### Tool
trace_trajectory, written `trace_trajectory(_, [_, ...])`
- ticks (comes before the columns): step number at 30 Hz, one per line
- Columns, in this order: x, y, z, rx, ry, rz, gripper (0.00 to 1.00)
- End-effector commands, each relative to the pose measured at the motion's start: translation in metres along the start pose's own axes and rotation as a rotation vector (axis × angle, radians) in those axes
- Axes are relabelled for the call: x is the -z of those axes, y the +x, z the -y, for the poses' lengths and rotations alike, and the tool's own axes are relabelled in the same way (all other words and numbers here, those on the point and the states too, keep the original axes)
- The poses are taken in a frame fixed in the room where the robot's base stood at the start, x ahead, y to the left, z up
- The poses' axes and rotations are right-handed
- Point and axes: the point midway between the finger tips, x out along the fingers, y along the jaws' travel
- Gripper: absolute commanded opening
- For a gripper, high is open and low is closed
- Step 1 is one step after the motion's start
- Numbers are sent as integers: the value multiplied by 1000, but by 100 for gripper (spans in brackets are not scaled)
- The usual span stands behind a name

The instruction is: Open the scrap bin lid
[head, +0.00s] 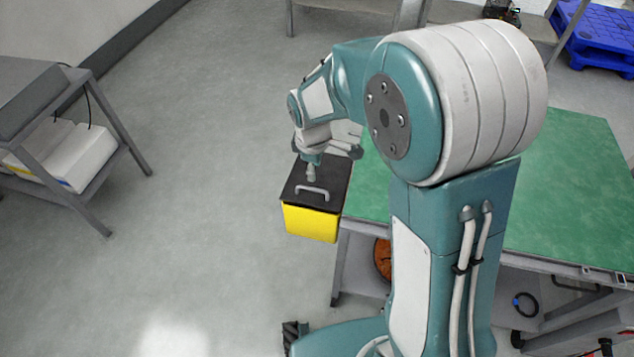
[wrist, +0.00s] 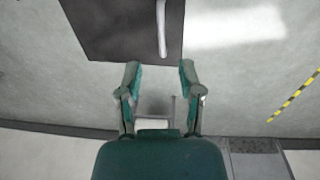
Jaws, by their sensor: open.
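The scrap bin (head: 310,224) is a yellow box beside the left end of the green-topped bench in the head view. Its black lid (head: 332,178) lies flat and shut on top. A grey bar handle (head: 312,190) stands on the lid near its front edge. My gripper (head: 311,173) is over the lid, just behind the handle in the picture. In the wrist view my gripper (wrist: 159,72) is open and empty, with its two fingers apart. The dark lid (wrist: 110,25) and the pale handle (wrist: 161,28) show beyond the fingertips, apart from them. The lid's hinge cannot be made out.
The green bench top (head: 575,190) lies to the right, close to the bin. A grey shelf unit (head: 95,175) stands at the left with white boxes. A blue pallet (head: 602,38) lies at the back right. The floor left of the bin is clear.

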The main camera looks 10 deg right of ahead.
Motion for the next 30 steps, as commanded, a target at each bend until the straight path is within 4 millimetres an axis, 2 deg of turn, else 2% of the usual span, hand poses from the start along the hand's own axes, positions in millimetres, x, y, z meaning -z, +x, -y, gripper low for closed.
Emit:
trace_trajectory(1, [0, 12, 1, 5, -1, 4, 48])
trace_trajectory(6, [2, 44, 1, 3, -2, 5, 48])
trace_trajectory(12, [2, 73, 1, 1, 0, 4, 48])
trace_trajectory(17, [1, 83, 0, -1, 0, 2, 48])
trace_trajectory(24, [1, 84, 1, -1, 0, 2, 48])
trace_trajectory(25, [1, 84, 1, -1, 0, 2, 44])
trace_trajectory(28, [2, 84, 1, -1, 0, 2, 0])
trace_trajectory(30, [2, 83, 1, -2, 0, 2, 0])
